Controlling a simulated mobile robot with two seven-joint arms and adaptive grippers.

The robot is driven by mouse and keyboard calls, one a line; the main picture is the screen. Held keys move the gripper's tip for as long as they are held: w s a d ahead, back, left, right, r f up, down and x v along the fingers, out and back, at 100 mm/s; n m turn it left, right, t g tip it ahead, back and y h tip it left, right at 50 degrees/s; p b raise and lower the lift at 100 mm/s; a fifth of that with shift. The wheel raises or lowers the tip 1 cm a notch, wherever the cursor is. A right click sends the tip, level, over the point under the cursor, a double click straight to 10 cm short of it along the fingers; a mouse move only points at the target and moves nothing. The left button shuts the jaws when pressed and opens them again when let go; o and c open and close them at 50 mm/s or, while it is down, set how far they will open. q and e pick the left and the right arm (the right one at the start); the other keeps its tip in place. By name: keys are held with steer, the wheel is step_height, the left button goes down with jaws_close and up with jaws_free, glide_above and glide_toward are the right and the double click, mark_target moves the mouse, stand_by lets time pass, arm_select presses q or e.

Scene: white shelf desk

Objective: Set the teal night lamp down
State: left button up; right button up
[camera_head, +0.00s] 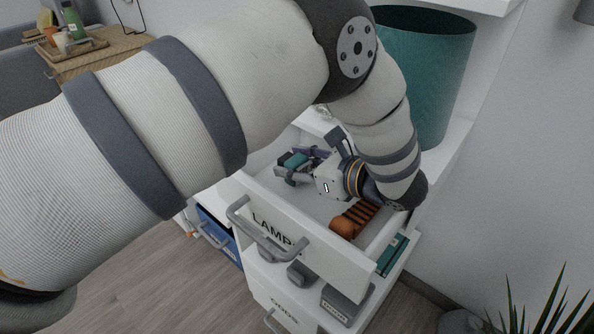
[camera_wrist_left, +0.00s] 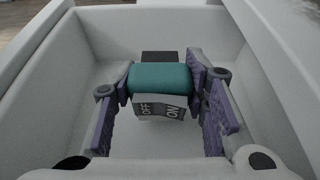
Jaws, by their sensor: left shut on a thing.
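The teal night lamp (camera_head: 296,161) is inside the open drawer labelled LAMPS (camera_head: 305,228). In the left wrist view the lamp (camera_wrist_left: 160,77) shows a teal top, a grey face with an OFF/ON switch and a dark part behind. My left gripper (camera_head: 299,169) reaches down into the drawer and is shut on the lamp, one purple-padded finger on each side. The lamp is low between the drawer walls; whether it touches the drawer floor I cannot tell. My right gripper is in neither view.
An orange-brown ribbed object (camera_head: 355,217) lies in the same drawer, right of my gripper. A teal bin (camera_head: 428,75) stands on the white desk behind. A blue drawer (camera_head: 218,238) sits to the left. Bare drawer floor shows around the lamp.

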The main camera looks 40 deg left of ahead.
mark_target(306, 171)
arm_select(q)
steer(key=shift+f, duration=0.65)
steer(key=shift+r, duration=0.1)
steer(key=o, duration=0.9)
steer(key=v, duration=0.7)
steer(key=shift+d+r, duration=0.1)
steer(key=shift+d, duration=0.2)
